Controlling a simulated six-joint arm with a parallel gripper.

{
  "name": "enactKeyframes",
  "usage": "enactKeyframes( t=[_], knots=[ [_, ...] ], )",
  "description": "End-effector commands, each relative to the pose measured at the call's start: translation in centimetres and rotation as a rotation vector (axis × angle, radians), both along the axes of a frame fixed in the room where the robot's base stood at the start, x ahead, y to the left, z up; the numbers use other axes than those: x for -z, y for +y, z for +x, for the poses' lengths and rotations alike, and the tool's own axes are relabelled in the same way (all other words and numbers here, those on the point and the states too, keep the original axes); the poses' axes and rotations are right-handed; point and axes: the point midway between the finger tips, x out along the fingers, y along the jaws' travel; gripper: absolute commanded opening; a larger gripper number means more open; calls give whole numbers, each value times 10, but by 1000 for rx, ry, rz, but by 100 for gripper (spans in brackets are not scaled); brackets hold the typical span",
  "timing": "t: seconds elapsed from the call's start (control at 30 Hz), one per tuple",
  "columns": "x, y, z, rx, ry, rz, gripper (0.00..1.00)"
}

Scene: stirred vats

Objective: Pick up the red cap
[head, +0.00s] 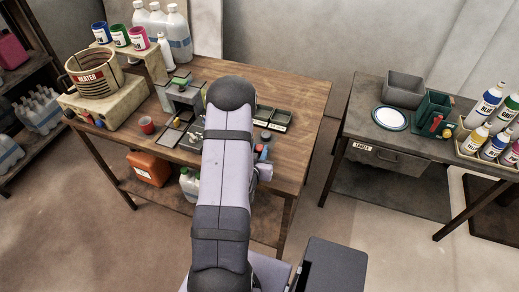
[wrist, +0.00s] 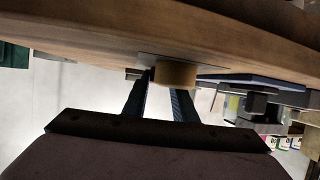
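I cannot pick out the red cap for certain. In the head view, a small red item (head: 258,148) lies beside a blue one on the wooden table (head: 290,92), just right of my arm. A short tan-orange round piece (wrist: 177,74) shows at the fingertips, nearer the right finger. I cannot tell whether it touches a finger, or whether it is the cap.
Dark trays (head: 273,117) lie right of my arm. The right-hand table holds a grey bin (head: 404,88), a plate (head: 390,118) and several bottles.

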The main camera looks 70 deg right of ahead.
Motion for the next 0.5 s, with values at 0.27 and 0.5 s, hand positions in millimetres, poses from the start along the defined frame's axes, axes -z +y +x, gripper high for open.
enactKeyframes(
  t=[0.27,0.5],
  knots=[
    [0,0,0,0,0,0,5],
    [-7,-1,0,0,0,-3,5]
  ],
)
